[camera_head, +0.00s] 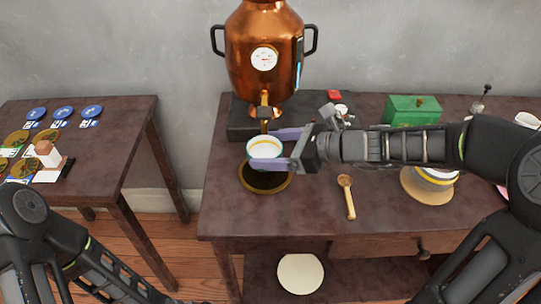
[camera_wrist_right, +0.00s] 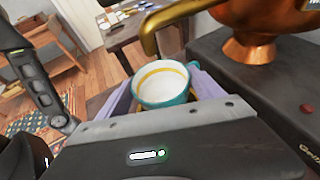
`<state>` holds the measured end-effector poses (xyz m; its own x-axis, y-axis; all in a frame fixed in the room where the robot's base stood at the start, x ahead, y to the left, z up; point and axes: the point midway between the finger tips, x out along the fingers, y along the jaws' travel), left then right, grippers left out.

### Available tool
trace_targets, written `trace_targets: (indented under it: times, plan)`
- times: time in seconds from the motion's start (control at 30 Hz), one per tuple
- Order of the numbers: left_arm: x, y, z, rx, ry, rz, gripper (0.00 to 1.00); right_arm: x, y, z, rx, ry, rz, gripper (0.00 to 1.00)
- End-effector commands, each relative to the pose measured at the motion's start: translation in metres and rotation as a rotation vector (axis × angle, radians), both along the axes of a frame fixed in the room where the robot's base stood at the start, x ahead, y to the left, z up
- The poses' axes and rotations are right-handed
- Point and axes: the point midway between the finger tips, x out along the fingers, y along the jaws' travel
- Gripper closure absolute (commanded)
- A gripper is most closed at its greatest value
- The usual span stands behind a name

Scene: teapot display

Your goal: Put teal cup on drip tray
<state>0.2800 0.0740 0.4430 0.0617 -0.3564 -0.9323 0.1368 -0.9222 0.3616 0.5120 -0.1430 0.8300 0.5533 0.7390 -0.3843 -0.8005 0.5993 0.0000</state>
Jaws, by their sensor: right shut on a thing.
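The teal cup (camera_head: 265,153) has a white inside and a yellow band below its rim. My right gripper (camera_head: 264,150) is shut on it, with one lilac finger on each side. In the right wrist view the cup (camera_wrist_right: 165,92) is upright between the fingers, and its inside looks empty. The round dark drip tray (camera_head: 265,188) with a gold rim lies on the table in front of the urn. The cup overlaps the tray's far part in the head view; I cannot tell whether they touch. My left arm shows at lower left, but its gripper is out of view.
A copper urn (camera_head: 264,45) stands behind the cup, its brass spout (camera_wrist_right: 150,42) close by. A wooden spoon (camera_head: 347,197) lies right of the tray. A green box (camera_head: 412,110) is at the back. A side table (camera_head: 100,150) with blue discs stands at left.

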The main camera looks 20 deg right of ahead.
Motion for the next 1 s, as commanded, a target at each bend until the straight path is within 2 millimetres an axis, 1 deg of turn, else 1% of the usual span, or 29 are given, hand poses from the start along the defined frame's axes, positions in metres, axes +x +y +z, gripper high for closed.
trace_targets:
  times: [0.03,0.1,0.4,0.53,0.57,0.8,0.83,1.0]
  plan:
    - [0.0,0.0,-0.006,0.0,0.0,0.0,0.64,0.0,0.0,-0.012,0.003,0.004,-0.001,0.75]
    - [0.0,0.0,-0.008,0.0,0.0,0.0,0.64,0.0,0.0,-0.019,0.002,0.002,-0.001,0.75]
    - [0.0,0.0,-0.007,0.0,0.0,0.0,0.64,0.0,0.0,-0.02,0.0,-0.001,0.0,0.75]
    - [0.0,0.0,-0.011,0.0,0.0,0.0,0.64,0.0,0.0,-0.024,0.0,-0.001,0.0,0.75]
    - [0.0,0.0,-0.01,0.0,0.0,0.0,0.64,0.0,0.0,-0.025,0.0,-0.001,0.0,0.23]
    - [0.0,0.0,-0.009,0.0,0.0,0.0,0.64,0.0,0.0,-0.024,0.001,-0.001,0.0,0.03]
    - [0.0,0.0,-0.009,0.0,0.0,0.0,0.64,0.0,0.0,-0.024,0.001,-0.001,0.0,0.02]
    - [0.0,0.0,-0.009,0.0,0.0,0.0,0.64,0.0,0.0,-0.023,0.001,-0.001,0.0,0.02]
